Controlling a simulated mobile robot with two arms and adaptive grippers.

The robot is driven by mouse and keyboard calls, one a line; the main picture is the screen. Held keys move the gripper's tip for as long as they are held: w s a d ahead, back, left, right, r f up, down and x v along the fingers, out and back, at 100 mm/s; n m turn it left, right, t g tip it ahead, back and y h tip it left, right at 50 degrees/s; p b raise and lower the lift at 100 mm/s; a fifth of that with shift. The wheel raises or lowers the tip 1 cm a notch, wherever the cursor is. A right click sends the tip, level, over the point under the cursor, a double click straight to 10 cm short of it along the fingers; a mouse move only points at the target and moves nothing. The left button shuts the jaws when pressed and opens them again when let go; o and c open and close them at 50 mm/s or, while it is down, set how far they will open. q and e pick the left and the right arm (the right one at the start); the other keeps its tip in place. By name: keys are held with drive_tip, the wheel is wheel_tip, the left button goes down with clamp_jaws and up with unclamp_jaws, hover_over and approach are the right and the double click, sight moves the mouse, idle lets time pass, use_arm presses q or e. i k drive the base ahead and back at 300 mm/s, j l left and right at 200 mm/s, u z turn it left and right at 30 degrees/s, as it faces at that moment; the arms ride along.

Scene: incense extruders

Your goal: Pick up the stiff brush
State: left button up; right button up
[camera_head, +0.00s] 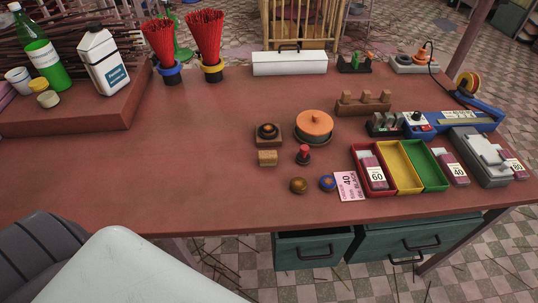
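I cannot make out a stiff brush for sure. A small tan block (267,158) lies near the middle of the red-brown table; it is too small to tell whether it is a brush. It sits just in front of a square wooden piece with a dark round top (267,132). Neither of my grippers shows in the head view. Only grey and pale parts, seemingly mine, fill the lower left corner.
The table (200,185) is bare at front left. Right of centre stand an orange-lidded round pot (315,126), red, yellow (400,165) and green trays, numbered packs and a grey device (480,155). A white box (289,63) and red stick bundles (206,35) stand behind.

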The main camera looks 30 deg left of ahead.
sight(266, 157)
drive_tip(key=k+j+z, duration=0.15)
drive_tip(key=j+z, duration=0.15)
drive_tip(key=j, duration=0.15)
drive_tip(key=k+j+z, duration=0.3)
drive_tip(key=j, duration=0.15)
drive_tip(key=k+j+z, duration=0.3)
drive_tip(key=i+j, duration=0.1)
